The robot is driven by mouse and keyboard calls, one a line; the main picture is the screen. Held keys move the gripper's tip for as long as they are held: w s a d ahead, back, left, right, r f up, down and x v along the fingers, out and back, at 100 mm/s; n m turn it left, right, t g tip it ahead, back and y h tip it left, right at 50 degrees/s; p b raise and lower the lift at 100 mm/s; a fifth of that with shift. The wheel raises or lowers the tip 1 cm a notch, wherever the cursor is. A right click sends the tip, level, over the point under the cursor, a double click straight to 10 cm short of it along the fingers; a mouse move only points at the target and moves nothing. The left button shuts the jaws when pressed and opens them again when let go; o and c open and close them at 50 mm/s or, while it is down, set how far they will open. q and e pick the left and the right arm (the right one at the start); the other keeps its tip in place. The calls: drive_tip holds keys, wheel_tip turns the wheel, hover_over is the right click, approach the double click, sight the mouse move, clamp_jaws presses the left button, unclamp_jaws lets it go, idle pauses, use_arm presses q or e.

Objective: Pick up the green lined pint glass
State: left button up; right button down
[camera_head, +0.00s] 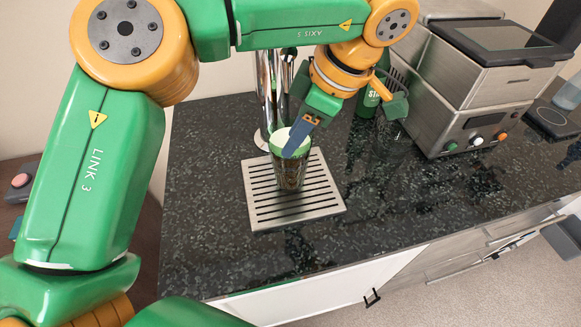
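A pint glass (291,174) with a green and white band at its top stands upright on the metal drip tray (322,206). My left gripper (346,122) reaches down from above, over the counter right of the glass. Its fingers are spread wide apart. The blue-grey left finger overlaps the glass's rim in the picture; I cannot tell whether it touches. The other finger is to the right, away from the glass. Nothing shows held between them. My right gripper is not in view.
A chrome tap (268,95) stands behind the glass. A green bottle (368,101) is behind my gripper. A steel machine (478,95) with knobs stands right on the dark speckled counter (385,205). The counter front is mostly clear.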

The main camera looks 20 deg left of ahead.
sight(286, 162)
use_arm(q)
drive_tip(key=p+x, duration=0.1)
drive_tip(key=x, duration=0.4)
drive_tip(key=shift+s+d+f, duration=0.1)
drive_tip(key=shift+s+f, duration=0.05)
drive_tip(key=shift+f, duration=0.2)
clamp_jaws()
idle(0.9)
